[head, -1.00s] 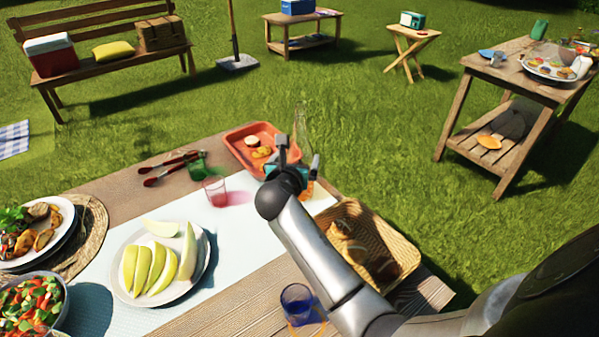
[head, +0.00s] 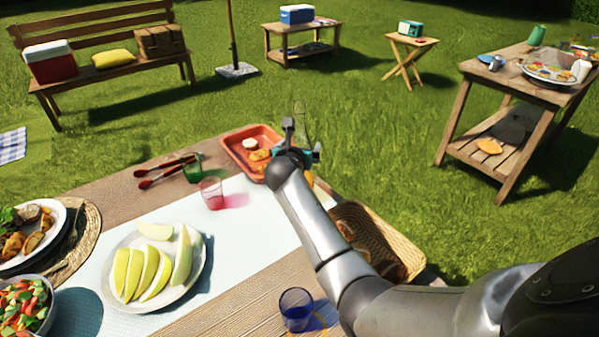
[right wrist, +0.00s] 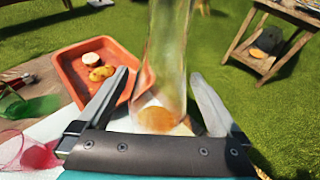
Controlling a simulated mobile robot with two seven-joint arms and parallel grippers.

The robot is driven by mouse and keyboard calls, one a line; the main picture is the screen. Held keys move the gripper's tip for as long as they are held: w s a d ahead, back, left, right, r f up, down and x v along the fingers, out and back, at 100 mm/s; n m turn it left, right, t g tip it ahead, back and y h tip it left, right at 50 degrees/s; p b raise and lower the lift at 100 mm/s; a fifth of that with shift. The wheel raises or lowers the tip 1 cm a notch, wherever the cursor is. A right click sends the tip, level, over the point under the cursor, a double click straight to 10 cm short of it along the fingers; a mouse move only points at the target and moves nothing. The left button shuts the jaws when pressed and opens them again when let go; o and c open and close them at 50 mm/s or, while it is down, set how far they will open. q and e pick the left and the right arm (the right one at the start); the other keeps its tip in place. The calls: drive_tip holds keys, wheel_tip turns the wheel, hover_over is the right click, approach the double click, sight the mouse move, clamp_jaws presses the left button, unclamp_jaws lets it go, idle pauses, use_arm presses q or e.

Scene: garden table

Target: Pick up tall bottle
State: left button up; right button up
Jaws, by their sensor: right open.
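The tall bottle is clear glass with orange-yellow at its bottom. In the right wrist view the bottle (right wrist: 165,60) stands upright between the open fingers of my right gripper (right wrist: 160,95), with a gap on each side. In the head view only the upper part of the bottle (head: 301,118) shows, behind my right gripper (head: 303,138); my gripper and arm hide most of the rest. My left gripper is not in view.
An orange tray (head: 236,150) with food lies left of the bottle. A wicker basket (head: 395,236) sits right of my arm. A red glass (head: 211,193), a green glass (head: 192,168), a blue glass (head: 296,309) and a plate of melon (head: 115,243) share the table.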

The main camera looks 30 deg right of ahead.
clamp_jaws()
idle(0.8)
drive_tip(key=shift+w+r, duration=0.1)
drive_tip(key=shift+r, duration=0.1)
